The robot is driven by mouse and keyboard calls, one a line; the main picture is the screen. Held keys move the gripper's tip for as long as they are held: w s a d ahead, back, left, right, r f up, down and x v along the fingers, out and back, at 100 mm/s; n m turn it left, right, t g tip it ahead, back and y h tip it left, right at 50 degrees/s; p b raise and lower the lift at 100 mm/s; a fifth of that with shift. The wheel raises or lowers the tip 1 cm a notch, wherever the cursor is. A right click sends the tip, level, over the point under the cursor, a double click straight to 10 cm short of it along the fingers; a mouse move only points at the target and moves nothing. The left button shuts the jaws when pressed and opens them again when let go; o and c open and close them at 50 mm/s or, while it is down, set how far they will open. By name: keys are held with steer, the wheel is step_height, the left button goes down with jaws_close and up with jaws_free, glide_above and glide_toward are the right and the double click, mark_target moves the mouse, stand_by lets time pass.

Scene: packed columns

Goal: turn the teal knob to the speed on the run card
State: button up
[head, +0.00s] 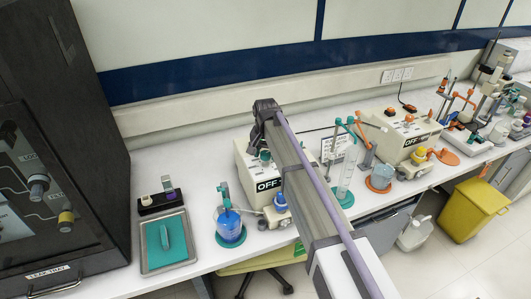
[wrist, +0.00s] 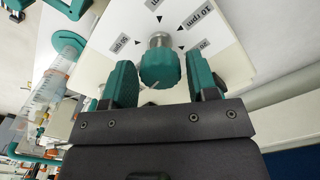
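My gripper (wrist: 161,82) is open, with one teal finger on each side of the knob and a small gap at both sides. In the head view my arm hangs over the left pump box (head: 248,161), whose display reads "OFF", and hides part of it. A white printed card (head: 338,151) stands behind the arm; its text is too small to read. The knob's pointer setting is not clear.
A second pump box (head: 405,133) with an orange knob, also reading "OFF", stands to the right. A blue-filled beaker (head: 230,225) and a tall clear cylinder (head: 347,170) stand near the left pump. A grey tray (head: 145,259) lies at the left by a black cabinet.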

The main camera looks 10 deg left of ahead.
mark_target(265, 153)
steer(key=shift+o, duration=0.8)
step_height(265, 153, up, 11)
steer(key=p, duration=1)
steer(key=shift+p, duration=0.4)
steer(key=shift+f, duration=0.1)
